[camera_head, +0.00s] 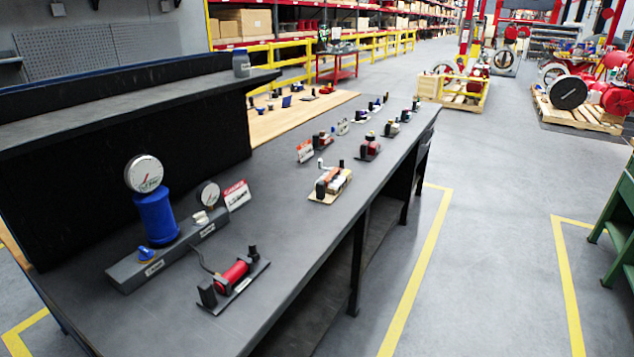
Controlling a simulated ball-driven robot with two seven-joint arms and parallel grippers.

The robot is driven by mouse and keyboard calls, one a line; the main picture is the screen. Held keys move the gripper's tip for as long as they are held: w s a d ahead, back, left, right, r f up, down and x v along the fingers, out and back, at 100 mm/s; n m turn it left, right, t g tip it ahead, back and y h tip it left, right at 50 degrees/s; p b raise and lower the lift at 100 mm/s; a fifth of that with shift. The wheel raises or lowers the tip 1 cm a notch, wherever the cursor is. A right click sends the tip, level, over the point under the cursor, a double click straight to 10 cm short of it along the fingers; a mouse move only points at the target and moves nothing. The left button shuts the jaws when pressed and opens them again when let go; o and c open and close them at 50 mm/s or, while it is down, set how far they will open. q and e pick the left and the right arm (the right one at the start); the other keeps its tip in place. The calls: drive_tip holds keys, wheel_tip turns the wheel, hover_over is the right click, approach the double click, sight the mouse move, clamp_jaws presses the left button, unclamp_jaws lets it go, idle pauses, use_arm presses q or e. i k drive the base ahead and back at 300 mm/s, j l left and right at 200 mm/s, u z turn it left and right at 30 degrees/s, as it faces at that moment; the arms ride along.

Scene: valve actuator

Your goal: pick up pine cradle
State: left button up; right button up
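A light wooden base, which looks like the pine cradle (326,197), sits on the dark grey bench top (290,225) near its right edge. A small device (333,178) with an orange-brown part and dark and metal upright pieces rests on it and hides much of its top. Neither of my grippers shows in this view, so their state and distance to the cradle are hidden.
A blue cylinder with a gauge (155,215) stands on a grey block at left. A red cylinder on a black base (233,278) lies in front. A raised shelf (130,108) runs along the left.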

sight(331, 180)
drive_tip(key=i+l+u, duration=0.1)
drive_tip(key=u, duration=0.25)
drive_tip(key=i+l+u, duration=0.1)
drive_tip(key=u, duration=0.25)
drive_tip(key=i+l+u, duration=0.1)
drive_tip(key=l+u, duration=0.25)
drive_tip(key=i+l+u, duration=0.25)
drive_tip(key=l, duration=0.45)
drive_tip(key=l+u, duration=0.25)
drive_tip(key=l, duration=0.4)
drive_tip(key=l+u, duration=0.25)
drive_tip(key=l, duration=1.75)
drive_tip(key=i+l+u, duration=0.1)
drive_tip(key=l, duration=1.2)
